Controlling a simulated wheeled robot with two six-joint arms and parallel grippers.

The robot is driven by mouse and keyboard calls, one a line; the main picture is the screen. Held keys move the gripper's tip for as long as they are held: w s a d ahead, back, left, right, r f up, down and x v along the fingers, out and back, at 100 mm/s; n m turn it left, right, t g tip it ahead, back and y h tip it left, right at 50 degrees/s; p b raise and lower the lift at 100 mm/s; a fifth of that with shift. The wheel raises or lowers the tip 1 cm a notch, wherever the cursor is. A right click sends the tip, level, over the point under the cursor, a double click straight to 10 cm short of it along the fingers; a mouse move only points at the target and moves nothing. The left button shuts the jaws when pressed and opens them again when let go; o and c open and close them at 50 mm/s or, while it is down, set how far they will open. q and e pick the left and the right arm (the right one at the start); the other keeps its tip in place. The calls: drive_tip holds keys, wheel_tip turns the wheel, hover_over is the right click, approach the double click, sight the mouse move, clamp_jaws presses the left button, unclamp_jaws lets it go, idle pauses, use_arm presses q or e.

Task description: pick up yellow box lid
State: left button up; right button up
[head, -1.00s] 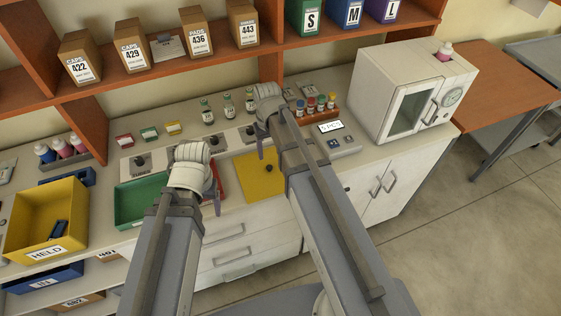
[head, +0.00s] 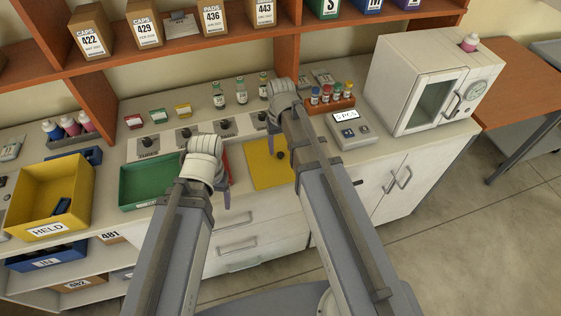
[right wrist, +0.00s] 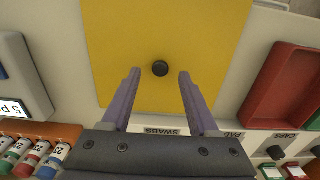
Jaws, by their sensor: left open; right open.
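The yellow box lid (head: 268,172) is a flat yellow square with a small black knob, lying on the counter between the red tray and the device with a display. In the right wrist view, the lid (right wrist: 205,35) fills the upper middle, and its black knob (right wrist: 160,68) sits between my fingertips. My right gripper (right wrist: 157,76) is open and empty above the lid; in the head view my arm hides part of the lid. My left gripper (head: 222,190) is open in front of the red tray, left of the lid; its fingers are partly hidden.
A green tray (head: 127,192) and a partly hidden red tray (right wrist: 272,90) lie left of the lid. A device reading "5 PCS" (head: 348,130) and an orange rack of vials (head: 330,106) are to the right. Several small bottles stand behind. The incubator (head: 440,55) stands further right.

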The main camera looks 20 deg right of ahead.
sight(280, 154)
wheel_tip(280, 154, down, 3)
drive_tip(key=shift+f+b, duration=0.1)
drive_tip(key=shift+b, duration=0.9)
use_arm(q)
wheel_tip(280, 154, down, 3)
drive_tip(key=shift+r, duration=0.1)
use_arm(e)
drive_tip(key=shift+r, duration=0.2)
drive_tip(key=shift+c, duration=0.3)
clamp_jaws()
